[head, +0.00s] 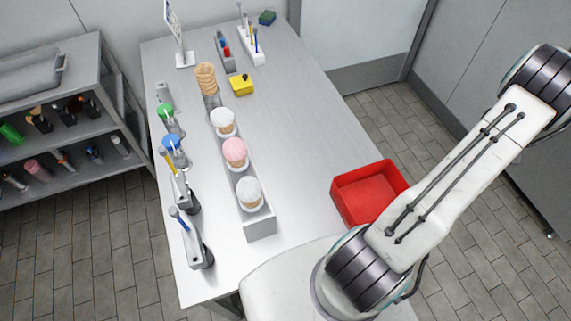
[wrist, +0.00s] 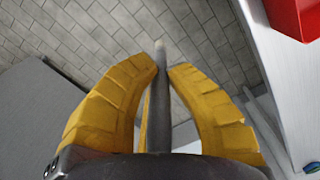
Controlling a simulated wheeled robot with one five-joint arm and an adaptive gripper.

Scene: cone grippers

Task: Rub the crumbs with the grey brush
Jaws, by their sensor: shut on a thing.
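My gripper (wrist: 163,70) shows only in the wrist view, its two yellow fingers closed in on a slim grey brush (wrist: 158,100). The brush's grey shaft runs up between the fingers and ends in a small pale tip. Its bristles cannot be made out. Below it is the tiled floor, so the brush is held off to the side of the table. In the head view my arm reaches out at the upper right and the gripper is out of frame. I cannot make out any crumbs in either view.
The long table (head: 300,115) holds a rack of ice-cream cones (head: 260,227), stacked cones (head: 205,78), a yellow box (head: 242,85) and brush holders (head: 203,250). A red bin (head: 370,190) stands at its right edge. Shelves (head: 75,135) stand left.

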